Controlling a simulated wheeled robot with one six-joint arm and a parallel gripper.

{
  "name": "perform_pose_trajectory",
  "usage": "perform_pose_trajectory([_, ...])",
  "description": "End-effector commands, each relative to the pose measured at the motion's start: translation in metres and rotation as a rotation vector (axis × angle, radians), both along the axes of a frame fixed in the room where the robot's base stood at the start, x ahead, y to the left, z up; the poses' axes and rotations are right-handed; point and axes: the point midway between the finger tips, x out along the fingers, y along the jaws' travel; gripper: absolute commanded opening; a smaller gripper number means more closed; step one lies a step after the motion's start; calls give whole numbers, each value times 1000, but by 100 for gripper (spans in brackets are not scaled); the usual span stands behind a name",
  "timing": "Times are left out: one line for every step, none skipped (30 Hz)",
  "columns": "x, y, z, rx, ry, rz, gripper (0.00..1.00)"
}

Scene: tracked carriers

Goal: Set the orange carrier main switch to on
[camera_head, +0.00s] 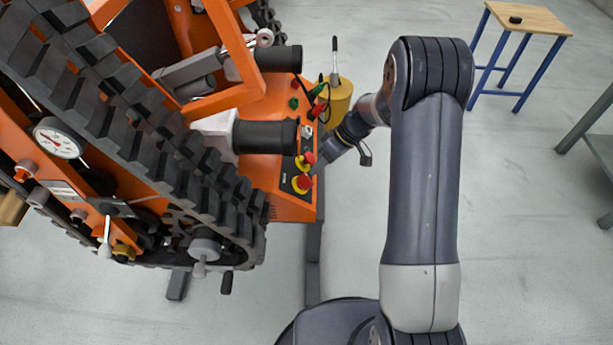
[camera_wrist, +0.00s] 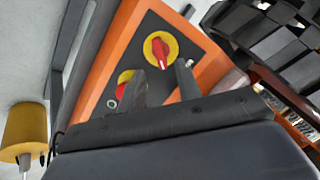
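The orange carrier (camera_head: 280,205) stands left of my arm, with a dark control panel at its near corner. A red rotary handle on a round yellow plate, which looks like the main switch (camera_wrist: 160,50), sits on the panel. Its handle runs roughly up and down in the wrist view; it also shows in the head view (camera_head: 304,183). My gripper (camera_wrist: 161,78) is open and empty, its two fingers apart, with the switch just beyond the gap. In the head view my gripper (camera_head: 322,166) is beside the panel. I cannot tell whether a finger touches anything.
A second red and yellow control (camera_wrist: 123,84) is partly hidden behind the left finger. Black cylinders (camera_head: 266,136) and rubber tracks (camera_head: 150,130) flank the panel. A wooden-topped table (camera_head: 530,18) is far right, with clear floor between.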

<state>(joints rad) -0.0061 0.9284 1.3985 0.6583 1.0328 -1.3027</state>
Motion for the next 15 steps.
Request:
perform_pose_trajectory([-2, 7, -11, 0, 5, 3, 33])
perform_pose_trajectory([-3, 10, -16, 0, 5, 2, 33])
perform_pose_trajectory([-4, 14, -23, -1, 5, 1, 33])
perform_pose_trajectory([-4, 17, -27, -1, 5, 2, 33])
perform_pose_trajectory([-5, 19, -32, -1, 5, 2, 33])
perform_pose_trajectory([-5, 23, -37, -1, 3, 1, 33])
perform_pose_trajectory([-6, 25, -41, -1, 3, 1, 33])
perform_pose_trajectory([-6, 27, -45, -1, 3, 1, 33])
perform_pose_trajectory([-6, 30, -49, -2, 3, 1, 33])
perform_pose_trajectory([-7, 32, -51, -2, 3, 1, 33])
perform_pose_trajectory([-7, 33, -54, -2, 2, 2, 33])
perform_pose_trajectory([-7, 35, -56, -2, 3, 1, 33])
perform_pose_trajectory([-7, 36, -58, -2, 2, 0, 33])
perform_pose_trajectory([-7, 37, -59, -2, 2, -1, 33])
perform_pose_trajectory([-7, 37, -60, -2, 1, -1, 33])
